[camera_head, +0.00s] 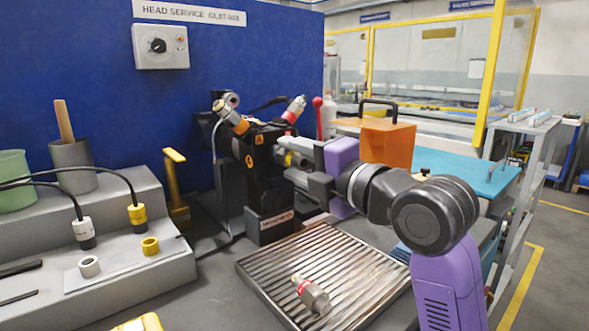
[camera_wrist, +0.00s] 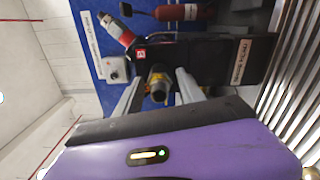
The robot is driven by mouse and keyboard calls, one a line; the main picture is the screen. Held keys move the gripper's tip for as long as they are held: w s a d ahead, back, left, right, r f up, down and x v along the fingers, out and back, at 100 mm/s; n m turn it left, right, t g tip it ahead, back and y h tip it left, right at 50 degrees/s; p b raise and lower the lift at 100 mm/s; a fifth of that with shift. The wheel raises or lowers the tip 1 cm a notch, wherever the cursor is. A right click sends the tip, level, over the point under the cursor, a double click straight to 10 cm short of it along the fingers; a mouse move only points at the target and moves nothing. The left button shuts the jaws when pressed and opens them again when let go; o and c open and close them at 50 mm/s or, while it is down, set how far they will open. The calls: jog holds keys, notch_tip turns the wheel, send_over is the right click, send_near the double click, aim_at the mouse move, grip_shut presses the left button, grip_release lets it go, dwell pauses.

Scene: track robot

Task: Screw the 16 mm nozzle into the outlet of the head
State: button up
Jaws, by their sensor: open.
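The black head (camera_head: 255,165) with orange labels stands against the blue panel; its dark body also shows in the wrist view (camera_wrist: 200,60). A short round part with a yellow band and dark end (camera_wrist: 159,88) points out of the head towards my wrist camera. I cannot tell whether it is the outlet alone or the nozzle in it. My gripper (camera_head: 298,167) is at the front of the head. Its fingers (camera_wrist: 158,84) are open, one on each side of the round part, with gaps visible. A metal hex fitting with a red band (camera_head: 312,296) lies on the slatted grate.
The grate (camera_head: 265,277) lies below the arm. At left, a grey stepped stand (camera_head: 150,205) holds cups, cabled plugs, a grey ring (camera_head: 89,266) and a yellow ring (camera_head: 150,245). An orange box (camera_head: 387,141) stands behind the arm on a teal surface (camera_head: 470,175).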

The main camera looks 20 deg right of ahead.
jog(key=n+b, duration=0.2)
jog(key=shift+f+n, duration=0.15)
jog(key=shift+n, duration=0.25)
jog(key=shift+n+b, duration=0.35)
jog(key=shift+n, duration=0.15)
dwell(0.4)
grip_shut()
jog(key=shift+r, duration=0.2)
